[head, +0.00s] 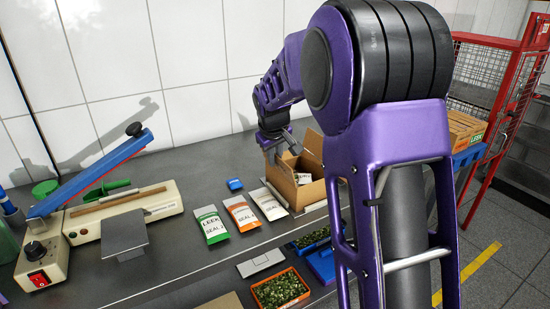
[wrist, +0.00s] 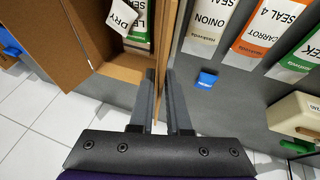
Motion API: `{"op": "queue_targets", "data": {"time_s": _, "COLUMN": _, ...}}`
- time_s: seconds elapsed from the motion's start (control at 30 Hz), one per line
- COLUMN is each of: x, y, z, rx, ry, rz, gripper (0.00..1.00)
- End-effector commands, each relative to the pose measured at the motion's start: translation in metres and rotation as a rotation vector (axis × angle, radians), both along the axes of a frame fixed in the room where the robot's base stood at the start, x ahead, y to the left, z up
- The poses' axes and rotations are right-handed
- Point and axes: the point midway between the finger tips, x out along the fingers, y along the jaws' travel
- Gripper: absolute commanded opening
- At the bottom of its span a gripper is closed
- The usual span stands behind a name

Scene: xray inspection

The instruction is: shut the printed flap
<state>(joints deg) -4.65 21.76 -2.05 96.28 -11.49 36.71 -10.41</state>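The open cardboard box (head: 309,193) stands on the grey counter, with a labelled packet inside. In the wrist view, a thin upright flap (wrist: 162,45) of the box shows almost edge-on. My gripper (wrist: 161,72) has one finger on each side of this flap, with only a narrow gap between them. I cannot tell whether the fingers press on it. Any print on the flap is not readable. Another brown flap (wrist: 78,22) stands out at the left.
Seed packets (head: 242,214) lie left of the box, with a small blue object (head: 234,184) behind them. A heat sealer (head: 125,213) stands farther left. An orange tray of green pieces (head: 281,289) is at the front. A red mesh cage (head: 490,85) stands at the right.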

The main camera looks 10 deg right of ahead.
Motion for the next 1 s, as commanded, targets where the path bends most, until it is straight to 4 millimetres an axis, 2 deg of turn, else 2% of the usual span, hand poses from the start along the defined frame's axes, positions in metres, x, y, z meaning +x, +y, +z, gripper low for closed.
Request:
{"op": "queue_targets", "data": {"time_s": 0.03, "x": 0.0, "y": 0.0, "z": 0.0001, "rx": 0.0, "ry": 0.0, "rz": 0.0, "gripper": 0.04}}
{"op": "queue_targets", "data": {"time_s": 0.07, "x": 0.0, "y": 0.0, "z": 0.0001, "rx": 0.0, "ry": 0.0, "rz": 0.0, "gripper": 0.0}}
{"op": "queue_targets", "data": {"time_s": 1.0, "x": -0.0001, "y": 0.0001, "z": 0.0004, "rx": 0.0, "ry": 0.0, "rz": 0.0, "gripper": 0.0}}
